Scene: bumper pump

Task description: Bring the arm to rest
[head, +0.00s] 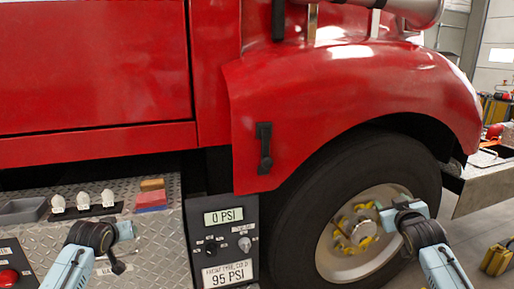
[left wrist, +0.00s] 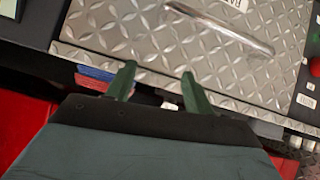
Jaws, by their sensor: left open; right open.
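My left arm comes in at the lower left of the head view, and its gripper (head: 122,248) hangs over the diamond-plate step. In the left wrist view the two green fingers of this gripper (left wrist: 157,80) stand apart with nothing between them, over the plate edge. My right gripper (head: 402,212) is at the lower right of the head view, in front of the truck wheel. It is open, and I see nothing held in it. Its fingertips are small and hard to make out; I cannot tell its distance from the wheel.
The red truck (head: 330,95) fills the back, with a black tire (head: 290,225) beneath its fender. A dark pressure panel (head: 224,265) reads 0 PSI and 95 PSI.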

